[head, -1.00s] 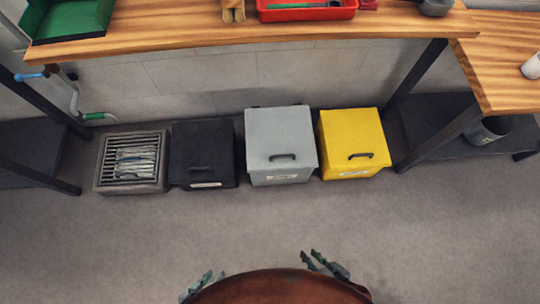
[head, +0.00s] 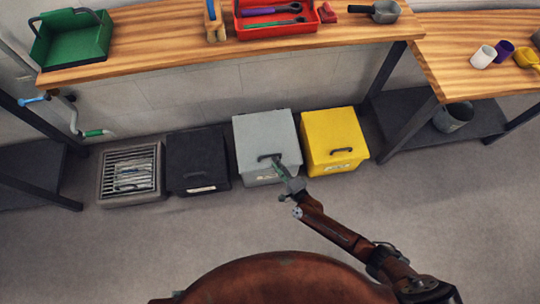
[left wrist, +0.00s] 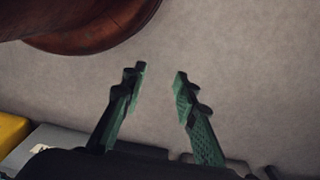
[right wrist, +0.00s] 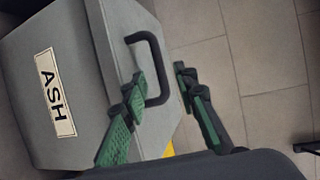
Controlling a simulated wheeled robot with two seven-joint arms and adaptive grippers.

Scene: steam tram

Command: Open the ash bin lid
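The ash bin (head: 262,140) is the grey box on the floor, between a black bin and a yellow bin. Its lid is closed, with a dark handle (head: 269,156) near the front edge. In the right wrist view its label (right wrist: 55,92) reads ASH. My right gripper (right wrist: 160,73) is open at the handle; the handle's bar (right wrist: 164,62) shows between the two fingertips. Whether a finger touches it I cannot tell. In the head view this gripper (head: 281,170) covers part of the bin's front. My left gripper (left wrist: 160,71) is open and empty above the floor.
The floor in front is clear.

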